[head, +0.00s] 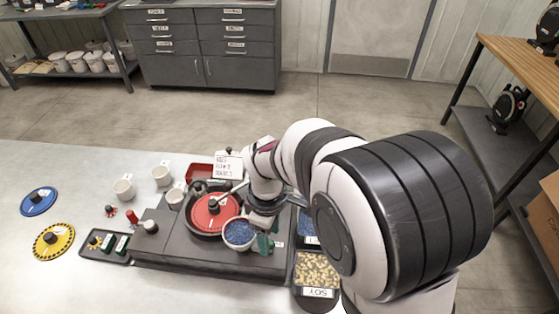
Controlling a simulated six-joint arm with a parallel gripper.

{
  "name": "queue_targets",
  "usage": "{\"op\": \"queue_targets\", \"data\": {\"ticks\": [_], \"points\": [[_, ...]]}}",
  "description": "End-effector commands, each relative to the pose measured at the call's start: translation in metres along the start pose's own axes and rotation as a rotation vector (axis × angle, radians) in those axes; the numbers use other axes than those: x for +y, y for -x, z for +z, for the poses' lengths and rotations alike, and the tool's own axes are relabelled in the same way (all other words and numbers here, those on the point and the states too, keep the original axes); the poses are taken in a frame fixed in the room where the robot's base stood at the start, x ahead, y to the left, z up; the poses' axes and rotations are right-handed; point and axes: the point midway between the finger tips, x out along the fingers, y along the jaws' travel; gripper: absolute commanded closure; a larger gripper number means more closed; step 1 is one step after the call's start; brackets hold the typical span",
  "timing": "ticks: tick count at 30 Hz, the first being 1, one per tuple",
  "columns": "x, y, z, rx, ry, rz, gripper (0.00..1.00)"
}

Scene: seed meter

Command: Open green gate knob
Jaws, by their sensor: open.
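The dark grey seed meter base (170,245) sits on the light table with a red disc (215,208) on top. A cup of blue seeds (239,233) stands at its front right. A small green part (263,243), seemingly the green gate knob, shows just right of that cup. My gripper (264,226) points down right above and beside the green part. My gripper is open; its fingertips are mostly hidden by the wrist and small here, so I cannot tell whether they touch the green part or surround it.
White cups (161,176), a red tray (200,172) and a white sign (228,165) stand behind. Blue (39,202) and yellow (54,240) discs lie at left.

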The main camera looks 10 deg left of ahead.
Motion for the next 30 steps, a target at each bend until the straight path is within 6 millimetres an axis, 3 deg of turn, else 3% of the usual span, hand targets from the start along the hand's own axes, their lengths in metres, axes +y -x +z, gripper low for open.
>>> {"op": "queue_targets", "data": {"ticks": [4, 12, 21, 30], "points": [[-0.0003, -0.0121, 0.0003, 0.000, 0.000, 0.000, 0.44], [-0.0002, -0.0138, 0.0003, 0.000, -0.001, 0.000, 0.44], [0.0000, -0.0135, 0.0003, 0.000, -0.001, 0.000, 0.98], [0.0001, -0.0133, 0.0002, 0.001, -0.001, 0.001, 1.00]]}}
